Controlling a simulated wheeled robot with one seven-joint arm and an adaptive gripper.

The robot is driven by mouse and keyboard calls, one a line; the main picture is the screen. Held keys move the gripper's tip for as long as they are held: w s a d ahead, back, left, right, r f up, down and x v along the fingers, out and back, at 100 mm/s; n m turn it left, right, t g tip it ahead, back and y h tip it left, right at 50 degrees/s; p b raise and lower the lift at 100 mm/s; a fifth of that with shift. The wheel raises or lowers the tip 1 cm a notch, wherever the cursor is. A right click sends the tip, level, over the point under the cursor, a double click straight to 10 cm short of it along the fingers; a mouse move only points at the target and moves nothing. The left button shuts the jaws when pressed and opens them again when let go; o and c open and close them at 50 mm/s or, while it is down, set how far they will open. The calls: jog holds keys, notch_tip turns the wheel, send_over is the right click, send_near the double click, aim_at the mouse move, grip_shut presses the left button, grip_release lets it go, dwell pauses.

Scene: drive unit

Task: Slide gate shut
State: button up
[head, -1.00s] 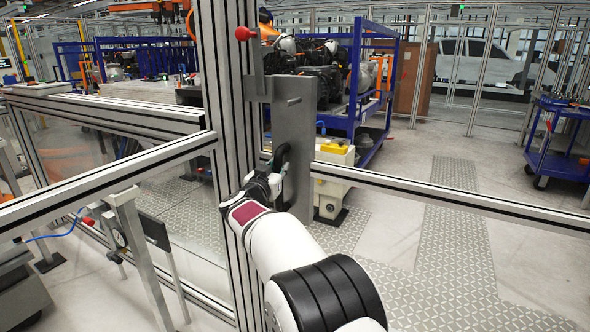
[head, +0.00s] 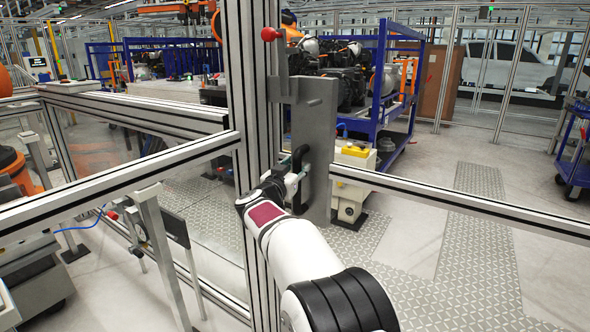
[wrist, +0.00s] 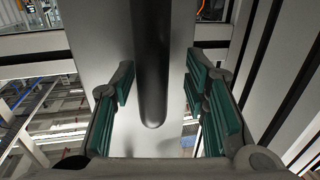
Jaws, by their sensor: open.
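The gate's grey metal plate (head: 318,125) stands upright right beside the thick aluminium post (head: 249,120) in the head view. A black bar handle (head: 301,160) is fixed to the plate; it also shows as a dark vertical bar in the wrist view (wrist: 152,60). My gripper (wrist: 158,88) is open, with green-padded fingers on the left and right of the handle and visible gaps to it. In the head view my gripper (head: 293,183) is at the handle's lower part, partly hidden by my own wrist.
A red knob (head: 270,34) tops a lever on the post. An aluminium rail (head: 460,205) runs right from the plate. A fence rail (head: 120,185) lies at left. Behind stand a blue rack (head: 381,80) and a yellow-topped box (head: 353,151).

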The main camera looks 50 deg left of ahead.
jog(key=shift+s+d, duration=0.1)
jog(key=shift+s, duration=0.05)
jog(key=v, duration=1.1)
jog(key=shift+s, duration=0.3)
jog(key=shift+d, duration=0.15)
